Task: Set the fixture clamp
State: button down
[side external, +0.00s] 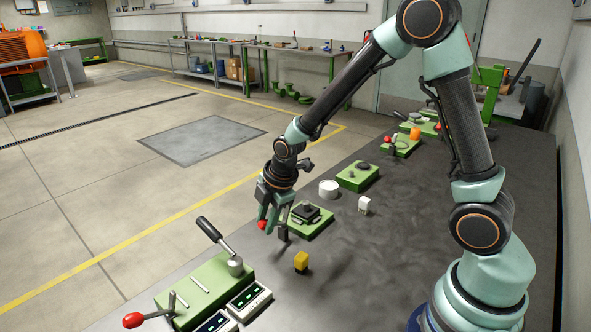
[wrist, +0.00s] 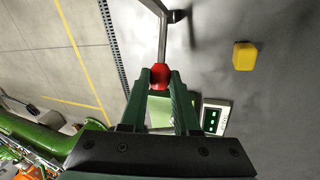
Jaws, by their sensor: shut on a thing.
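My gripper (side external: 265,226) is low over the near-left side of the dark bench, shut on a red knob (side external: 262,225). In the wrist view the red knob (wrist: 160,76) sits between the tips of my gripper (wrist: 160,85). A bent metal bar (wrist: 162,40) runs from the knob to a dark foot at the top. I take this bar and knob to be the clamp's handle; my fingers partly hide it in the side view. Next to it is a green plate (side external: 319,226) with a dark block (side external: 306,211) on it.
A yellow block (side external: 301,260) stands close by; it also shows in the wrist view (wrist: 244,56). A green fixture with a black-handled lever (side external: 209,230) and another red knob (side external: 133,320) is front left, beside displays (side external: 249,300). A white cylinder (side external: 328,188) and white block (side external: 364,205) stand behind.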

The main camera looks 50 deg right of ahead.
jog(key=shift+s, duration=0.1)
dwell(0.7)
jog(key=shift+d+r+m, duration=0.3)
jog(key=shift+d+r, duration=0.1)
jog(key=shift+d, duration=0.05)
jog(key=c, duration=0.6)
grip_release()
jog(key=shift+c, duration=0.2)
jog(key=shift+r, duration=0.1)
jog(key=v, duration=1.2)
jog(key=shift+a, duration=0.1)
